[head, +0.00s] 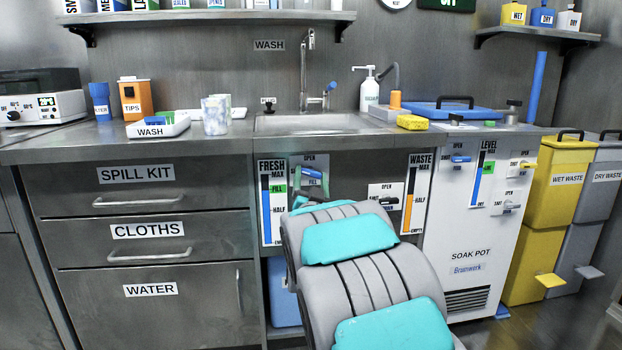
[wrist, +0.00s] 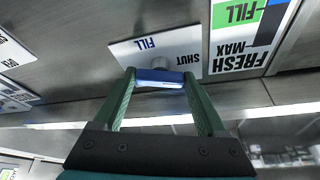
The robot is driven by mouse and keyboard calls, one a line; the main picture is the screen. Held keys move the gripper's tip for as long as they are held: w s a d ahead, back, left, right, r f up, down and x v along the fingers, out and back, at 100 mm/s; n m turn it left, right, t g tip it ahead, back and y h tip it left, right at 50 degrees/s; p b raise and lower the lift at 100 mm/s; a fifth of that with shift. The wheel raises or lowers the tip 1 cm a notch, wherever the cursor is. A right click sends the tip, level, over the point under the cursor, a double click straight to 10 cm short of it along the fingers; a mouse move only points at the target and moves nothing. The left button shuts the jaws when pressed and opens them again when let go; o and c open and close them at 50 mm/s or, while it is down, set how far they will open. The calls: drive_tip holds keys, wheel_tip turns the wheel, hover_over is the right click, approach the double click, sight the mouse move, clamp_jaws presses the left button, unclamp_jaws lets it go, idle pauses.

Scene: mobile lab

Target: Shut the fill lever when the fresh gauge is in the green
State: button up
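The fill lever's blue handle (head: 311,173) sits on its plate (wrist: 150,48) under the counter, in the left part of the panel. In the wrist view the handle (wrist: 160,77) spans the gap between the green fingers of my gripper (wrist: 160,79), which appear shut on its two ends. My gripper also shows in the head view (head: 312,180). The plate reads FILL and SHUT in the wrist view and OPEN above it in the head view. The fresh gauge (head: 271,203) is beside it, with a blue column and a green FILL band (wrist: 238,12). The blue top looks near the band; its exact level is unclear.
The waste gauge (head: 415,195) and another lever plate (head: 384,193) are to the right. The white soak pot (head: 470,240) stands beyond them. Drawers (head: 150,230) are at the left. The sink (head: 310,123) is above on the counter.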

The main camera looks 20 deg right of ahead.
drive_tip(key=c, duration=0.9)
drive_tip(key=shift+o, duration=0.2)
drive_tip(key=n, duration=0.1)
drive_tip(key=n+y, duration=0.1)
drive_tip(key=shift+d+n+t, duration=0.2)
drive_tip(key=shift+n+t, duration=0.2)
drive_tip(key=shift+a+n+t+y, duration=0.15)
drive_tip(key=shift+n+y, duration=0.3)
drive_tip(key=shift+n, duration=0.45)
drive_tip(key=shift+d+n+t+y, duration=0.1)
drive_tip(key=shift+n+t+y, duration=0.25)
drive_tip(key=shift+n, duration=0.55)
drive_tip(key=o, duration=1.3)
drive_tip(key=shift+s, duration=0.15)
